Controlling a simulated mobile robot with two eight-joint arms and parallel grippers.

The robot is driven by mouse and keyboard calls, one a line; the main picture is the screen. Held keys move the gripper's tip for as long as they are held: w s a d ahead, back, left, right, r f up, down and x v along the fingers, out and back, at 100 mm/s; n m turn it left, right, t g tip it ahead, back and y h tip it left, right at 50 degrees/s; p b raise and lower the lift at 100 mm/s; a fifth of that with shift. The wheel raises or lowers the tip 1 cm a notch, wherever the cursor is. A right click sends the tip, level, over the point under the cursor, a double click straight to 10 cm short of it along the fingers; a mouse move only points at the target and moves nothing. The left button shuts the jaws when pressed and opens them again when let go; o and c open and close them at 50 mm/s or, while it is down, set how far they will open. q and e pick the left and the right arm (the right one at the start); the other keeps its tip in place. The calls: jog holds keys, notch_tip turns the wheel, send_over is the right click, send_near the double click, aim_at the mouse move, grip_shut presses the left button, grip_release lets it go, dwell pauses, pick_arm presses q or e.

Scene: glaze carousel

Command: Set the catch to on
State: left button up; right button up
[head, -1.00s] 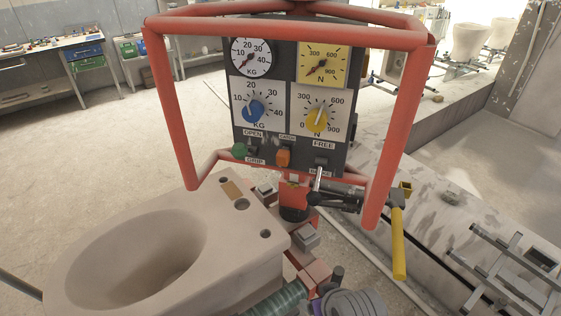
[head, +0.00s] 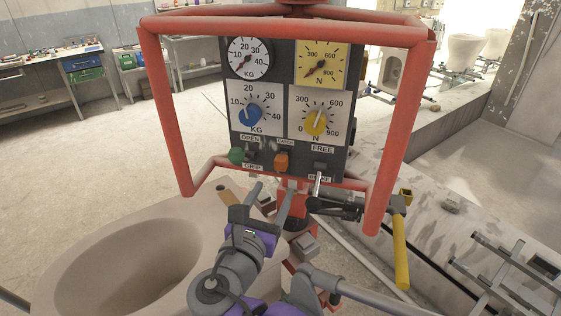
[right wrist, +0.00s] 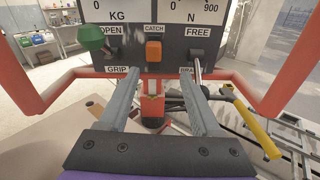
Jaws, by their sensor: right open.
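The catch (head: 281,161) is a small orange switch under a CATCH label, low in the middle of the dark control panel (head: 239,115). It also shows in the right wrist view (right wrist: 153,50), facing me between and beyond the fingertips. I cannot tell which way it is set. My right gripper (head: 268,192) is open and empty, below and in front of the panel, apart from the catch. Its two grey fingers point at the panel in the right wrist view (right wrist: 159,74). My left gripper is not in view.
A green-knobbed OPEN/GRIP lever (head: 236,155) is left of the catch and a FREE/BRAKE lever (head: 318,185) right of it. A red tube frame (head: 161,105) surrounds the panel. A pale toilet bowl (head: 70,270) stands below left, and a yellow handle (head: 400,250) hangs right.

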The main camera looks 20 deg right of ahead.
aim_at(279, 162)
jog(key=shift+n+t, duration=0.3)
jog(key=shift+n, duration=0.2)
jog(key=x, duration=0.3)
jog(key=r+x, duration=0.1)
jog(key=x, duration=0.3)
jog(key=p+x, duration=0.1)
jog(key=x, duration=0.2)
jog(key=shift+w+a+r, duration=0.2)
jog(key=shift+w+a, duration=0.05)
jog(key=shift+w, duration=0.2)
grip_shut()
dwell(0.5)
